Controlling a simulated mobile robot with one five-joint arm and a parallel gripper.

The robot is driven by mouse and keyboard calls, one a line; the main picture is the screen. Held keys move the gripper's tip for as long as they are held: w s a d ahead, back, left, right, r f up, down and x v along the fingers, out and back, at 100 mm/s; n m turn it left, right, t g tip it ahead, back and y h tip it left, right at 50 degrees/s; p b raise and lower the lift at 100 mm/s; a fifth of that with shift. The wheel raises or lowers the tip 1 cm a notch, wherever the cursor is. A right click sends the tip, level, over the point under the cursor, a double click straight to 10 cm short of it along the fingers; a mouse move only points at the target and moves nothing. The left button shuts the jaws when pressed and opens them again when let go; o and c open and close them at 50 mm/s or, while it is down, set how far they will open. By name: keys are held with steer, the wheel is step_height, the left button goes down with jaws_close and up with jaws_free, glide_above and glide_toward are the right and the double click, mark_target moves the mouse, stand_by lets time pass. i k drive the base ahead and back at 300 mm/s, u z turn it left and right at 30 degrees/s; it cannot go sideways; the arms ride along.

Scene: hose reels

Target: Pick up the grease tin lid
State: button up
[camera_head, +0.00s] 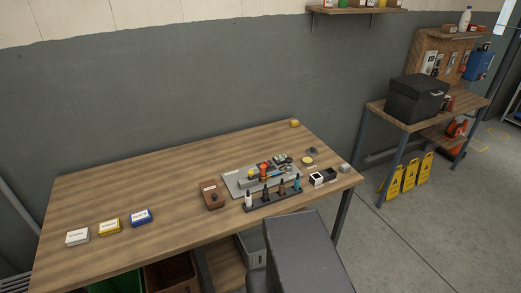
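A wooden workbench (160,190) fills the middle of the view. A small yellow round item (295,123) sits near its back right edge. My gripper is not in view.
Small tools lie on the mat, behind a dark rack (272,201) of upright bottles or tools. A brown box (212,195) stands left of it. White, yellow (109,227) and blue boxes sit at left. The bench's back left is clear. Yellow floor signs (409,177) stand at right.

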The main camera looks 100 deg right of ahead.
mark_target(312, 151)
steer(key=u, duration=0.25)
steer(key=k, duration=2.6)
steer(key=z, duration=1.45)
steer(key=i, duration=1)
steer(key=z, duration=0.1)
